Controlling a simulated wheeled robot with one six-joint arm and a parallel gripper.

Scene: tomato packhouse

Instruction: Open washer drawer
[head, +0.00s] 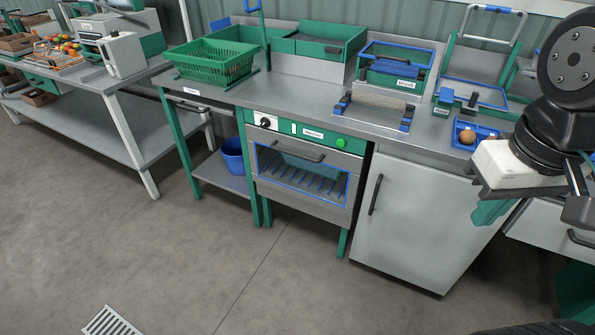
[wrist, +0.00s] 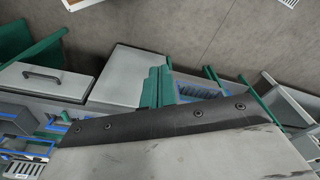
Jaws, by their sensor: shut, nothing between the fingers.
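The washer (head: 305,138) stands under the steel counter near the middle of the head view. It has a green control strip with a black knob and a bright green button. Its drawer front (head: 303,178) has a blue-framed window and a dark bar handle (head: 291,153), and looks closed. In the wrist view, part of the washer's blue-framed front (wrist: 195,93) shows beyond the fingers. My gripper (head: 490,213) is at the right, in front of the steel cabinet and well apart from the washer handle. Its green fingers (wrist: 157,88) are together and empty.
A steel cabinet door (head: 405,215) with a vertical handle is right of the washer. A blue bucket (head: 233,156) stands on a low shelf to its left. The counter holds a green basket (head: 211,61) and a blue tray (head: 470,134) with a brown round item. Floor in front is clear.

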